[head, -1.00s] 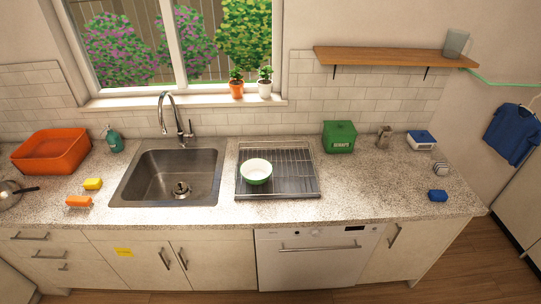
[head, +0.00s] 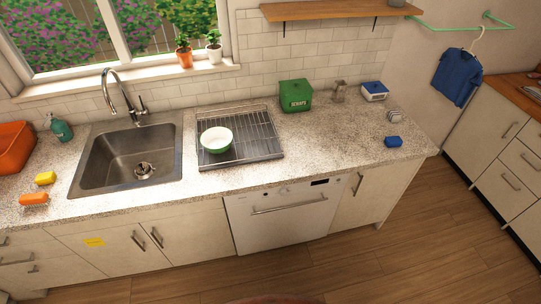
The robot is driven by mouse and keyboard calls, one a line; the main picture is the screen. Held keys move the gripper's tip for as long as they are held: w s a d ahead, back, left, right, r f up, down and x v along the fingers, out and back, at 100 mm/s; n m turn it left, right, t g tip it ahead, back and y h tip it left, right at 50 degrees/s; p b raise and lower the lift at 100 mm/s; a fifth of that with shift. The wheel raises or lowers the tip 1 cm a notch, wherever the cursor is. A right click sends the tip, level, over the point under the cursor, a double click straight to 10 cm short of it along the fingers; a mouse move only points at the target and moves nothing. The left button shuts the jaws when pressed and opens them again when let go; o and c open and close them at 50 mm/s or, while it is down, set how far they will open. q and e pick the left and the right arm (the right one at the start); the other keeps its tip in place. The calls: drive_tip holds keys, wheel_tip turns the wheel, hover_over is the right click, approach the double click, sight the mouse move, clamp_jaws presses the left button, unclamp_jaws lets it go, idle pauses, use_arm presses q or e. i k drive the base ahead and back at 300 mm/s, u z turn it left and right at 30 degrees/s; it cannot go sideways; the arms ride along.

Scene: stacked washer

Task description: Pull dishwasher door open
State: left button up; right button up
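The dishwasher door (head: 281,222) is a white front panel under the counter, right of the sink cabinets in the head view. It is closed and upright, flush with the cabinets beside it. A long horizontal metal handle (head: 289,205) runs across its upper part, below a control strip with a small dark display (head: 319,183). Neither of my grippers is in the head view. A small reddish-brown shape shows at the bottom edge, too cut off to identify.
The counter (head: 335,140) above holds a drying rack (head: 262,150) with a green-and-white bowl (head: 216,139), a sink (head: 118,160) and a green scraps box (head: 295,95). Wooden floor (head: 330,265) before the dishwasher is clear. Drawers (head: 507,165) stand at the far right.

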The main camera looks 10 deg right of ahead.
sight(280, 221)
drive_tip(key=u, duration=1.85)
drive_tip(key=k, duration=0.8)
drive_tip(key=z, duration=1.8)
